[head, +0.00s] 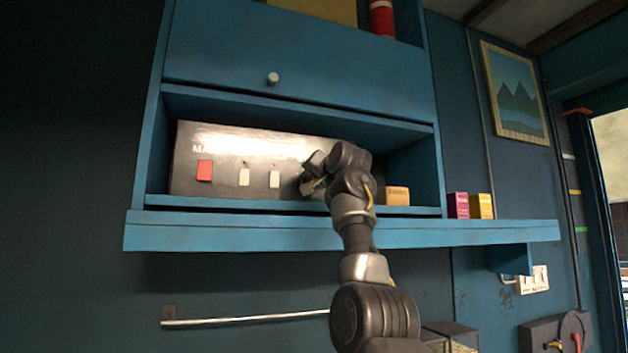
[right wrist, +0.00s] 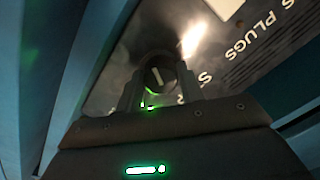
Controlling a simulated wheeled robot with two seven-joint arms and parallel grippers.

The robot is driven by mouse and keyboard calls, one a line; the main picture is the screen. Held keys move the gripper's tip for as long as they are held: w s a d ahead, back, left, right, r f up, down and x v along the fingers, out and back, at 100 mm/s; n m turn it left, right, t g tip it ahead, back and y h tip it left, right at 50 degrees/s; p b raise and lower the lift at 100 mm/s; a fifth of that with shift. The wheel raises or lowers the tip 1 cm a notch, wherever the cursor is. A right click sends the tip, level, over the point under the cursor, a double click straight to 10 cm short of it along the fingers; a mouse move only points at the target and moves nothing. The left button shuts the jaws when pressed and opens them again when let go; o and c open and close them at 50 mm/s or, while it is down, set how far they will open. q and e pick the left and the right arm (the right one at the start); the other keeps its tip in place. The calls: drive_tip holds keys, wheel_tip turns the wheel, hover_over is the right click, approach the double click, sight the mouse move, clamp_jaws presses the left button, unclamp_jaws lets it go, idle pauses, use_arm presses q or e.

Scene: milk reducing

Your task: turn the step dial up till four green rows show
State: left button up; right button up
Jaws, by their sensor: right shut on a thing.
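A dark metal panel (head: 225,150) with white lettering stands in the blue shelf niche. My right gripper (head: 314,178) reaches its right part. In the right wrist view, a round dark dial (right wrist: 159,75) with a pale pointer line sits between the fingers of my right gripper (right wrist: 160,90), which are shut on it. A small green glow (right wrist: 150,103) shows just below the dial; I cannot tell whether it is a row of lights or a reflection. My gripper and forearm hide the dial in the head view. No green rows can be counted. My left gripper is not in view.
The panel also has a red switch (head: 204,170) and two white switches (head: 244,177). An orange box (head: 396,196) stands right of my wrist. Pink (head: 458,205) and yellow (head: 481,206) boxes stand farther right on the ledge. The cabinet flap (head: 330,65) is above.

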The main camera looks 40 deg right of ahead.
drive_tip(key=shift+m, duration=0.4)
drive_tip(key=shift+m+p, duration=0.45)
drive_tip(key=shift+m, duration=2.05)
drive_tip(key=o, duration=1)
